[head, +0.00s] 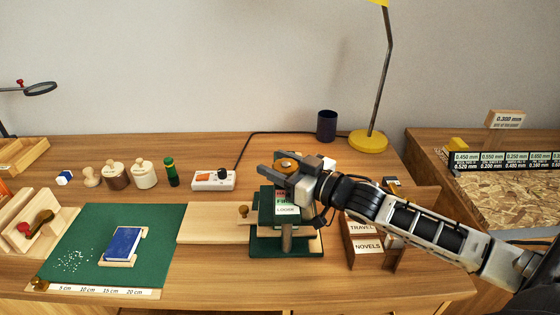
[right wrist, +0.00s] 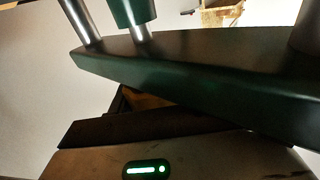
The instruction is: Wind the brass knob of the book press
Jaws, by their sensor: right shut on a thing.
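The green book press (head: 286,246) stands near the middle of the bench, with steel posts and a label on its front reading "LOOSE". The brass knob (head: 287,163) sits at its top as a round orange-brown disc. My right gripper (head: 272,168) comes in from the right at the top of the press, its dark fingers pointing left, and is shut on the knob. In the right wrist view the press's dark green beam (right wrist: 190,75) lies close to the fingers, and a brown bit of the knob (right wrist: 142,99) shows between them. My left gripper is out of view.
A smaller brass knob (head: 243,211) is left of the press, above a pale board (head: 205,224). A blue book (head: 123,243) lies on the green mat (head: 180,225). A power strip (head: 213,180) and yellow lamp (head: 369,141) stand behind.

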